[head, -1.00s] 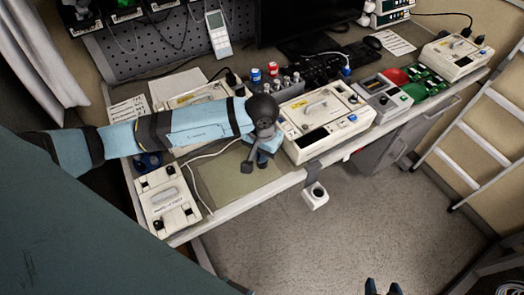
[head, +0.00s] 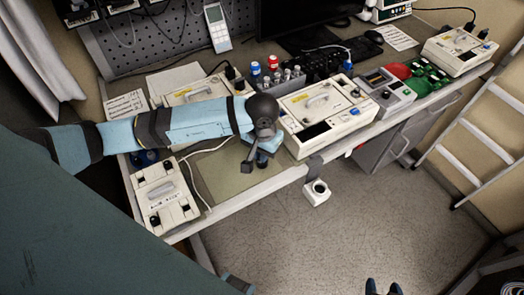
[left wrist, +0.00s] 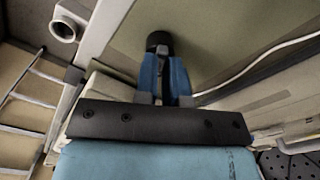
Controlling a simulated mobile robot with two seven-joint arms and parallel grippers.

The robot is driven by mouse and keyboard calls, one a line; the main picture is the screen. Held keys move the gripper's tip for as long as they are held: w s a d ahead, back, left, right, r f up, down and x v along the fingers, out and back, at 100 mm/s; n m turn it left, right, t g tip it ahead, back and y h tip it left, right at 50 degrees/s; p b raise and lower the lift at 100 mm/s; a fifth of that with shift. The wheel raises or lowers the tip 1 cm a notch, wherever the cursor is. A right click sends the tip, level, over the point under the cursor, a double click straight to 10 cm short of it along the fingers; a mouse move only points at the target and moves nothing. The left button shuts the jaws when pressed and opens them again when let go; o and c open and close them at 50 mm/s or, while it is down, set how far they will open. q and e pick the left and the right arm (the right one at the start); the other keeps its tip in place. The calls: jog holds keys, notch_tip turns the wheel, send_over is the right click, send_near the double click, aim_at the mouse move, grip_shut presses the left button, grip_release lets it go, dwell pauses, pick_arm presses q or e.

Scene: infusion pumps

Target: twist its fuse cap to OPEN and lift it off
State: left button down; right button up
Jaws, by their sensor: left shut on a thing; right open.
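My left gripper (head: 262,160) is above the olive mat (head: 218,176), at the front-left side of the middle cream pump (head: 325,112). In the left wrist view its blue fingers (left wrist: 165,78) are shut on a small black round piece, seemingly the fuse cap (left wrist: 158,40), which shows at the fingertips over the mat. The cap looks clear of any pump. In the head view I cannot clearly tell the cap from the gripper. My right gripper (head: 383,288) is open and empty at the bottom edge, over the floor.
A white box with a round opening (head: 316,193) hangs at the bench's front edge. Other cream pumps stand front left (head: 163,196), behind my left arm (head: 198,92) and far right (head: 456,51). A white cable (left wrist: 255,65) crosses the mat's side. A ladder (head: 480,130) leans at right.

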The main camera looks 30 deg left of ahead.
pick_arm(q)
jog(key=c, duration=1.1)
grip_release()
jog(key=shift+r, duration=0.45)
jog(key=shift+r+p, duration=1.25)
jog(key=shift+r, duration=1.75)
jog(key=shift+d, duration=0.1)
